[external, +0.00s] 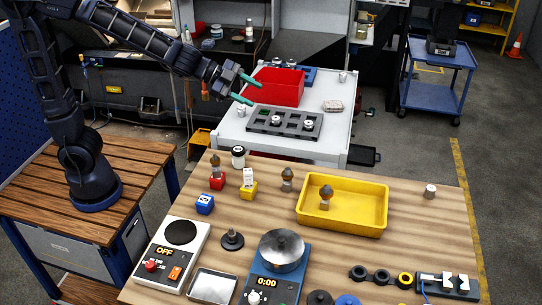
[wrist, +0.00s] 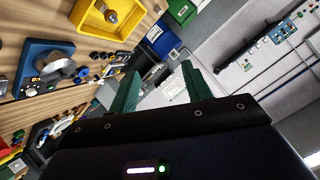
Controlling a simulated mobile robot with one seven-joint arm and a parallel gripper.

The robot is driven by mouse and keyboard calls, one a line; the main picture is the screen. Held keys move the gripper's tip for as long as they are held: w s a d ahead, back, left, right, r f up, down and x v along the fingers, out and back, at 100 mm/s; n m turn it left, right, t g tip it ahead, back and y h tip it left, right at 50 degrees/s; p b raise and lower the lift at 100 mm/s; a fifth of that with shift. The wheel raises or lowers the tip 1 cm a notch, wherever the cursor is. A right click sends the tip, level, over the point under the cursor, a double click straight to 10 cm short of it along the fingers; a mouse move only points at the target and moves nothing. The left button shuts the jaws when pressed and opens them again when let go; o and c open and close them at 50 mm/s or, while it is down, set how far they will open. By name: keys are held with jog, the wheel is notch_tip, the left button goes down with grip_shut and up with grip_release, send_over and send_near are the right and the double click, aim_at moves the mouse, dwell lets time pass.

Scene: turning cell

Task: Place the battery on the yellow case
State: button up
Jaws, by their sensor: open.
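My gripper (external: 247,90) is open, its green fingers apart beside the red bin and above the white cart. In the wrist view the open fingers (wrist: 160,86) show with nothing between them. A small yellow case (external: 248,192) stands on the wooden table, well below and in front of my gripper. An upright white piece (external: 249,175) shows at the top of the yellow case; I cannot tell if it is the battery. No other thing is clearly recognisable as the battery.
A red block (external: 217,183) and a blue block (external: 205,205) stand near the yellow case. A yellow tray (external: 375,228) holds a brown-topped piece. The red bin (external: 276,87) and a dark slotted tray (external: 262,123) are on the white cart.

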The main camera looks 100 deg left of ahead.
jog(key=s+d+n+g, duration=0.2)
jog(key=s+d, duration=0.3)
jog(key=s, duration=0.6)
jog(key=s+d+f+n+g+h, duration=0.1)
jog(key=s+d+n+g, duration=0.1)
jog(key=s+d, duration=0.4)
jog(key=s+d+f+n+g, duration=0.1)
jog(key=s+d+g, duration=0.3)
jog(key=s, duration=1.1)
jog(key=shift+s+d+f+n+h, duration=0.25)
jog(key=shift+d+n, duration=0.25)
jog(key=shift+d, duration=0.25)
